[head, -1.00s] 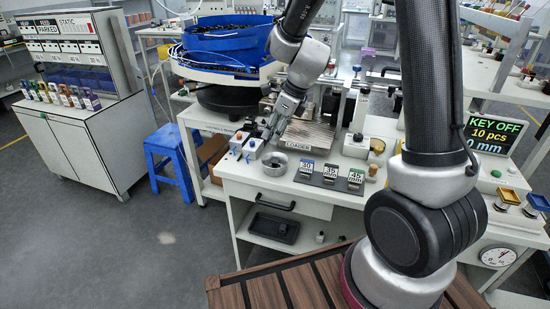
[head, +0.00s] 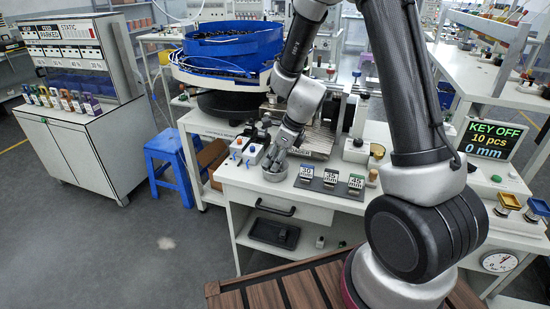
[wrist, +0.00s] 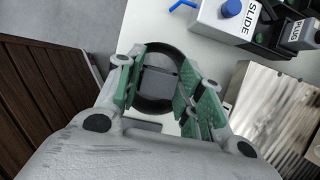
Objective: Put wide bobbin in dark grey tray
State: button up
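I cannot tell whether the fingers touch anything. A dark tray (head: 262,236) sits on the shelf below the bench top, with a small dark thing in it. No wide bobbin is clearly recognisable elsewhere.
A box marked SLIDE (wrist: 229,17) with a blue knob stands near the gripper. A ribbed metal loader plate (wrist: 277,110) is to the right. Number-marked blocks (head: 331,178) stand on a dark strip right of the bowl. A blue stool (head: 170,155) stands left of the bench.

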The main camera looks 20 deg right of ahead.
jog(key=shift+o, duration=1.2)
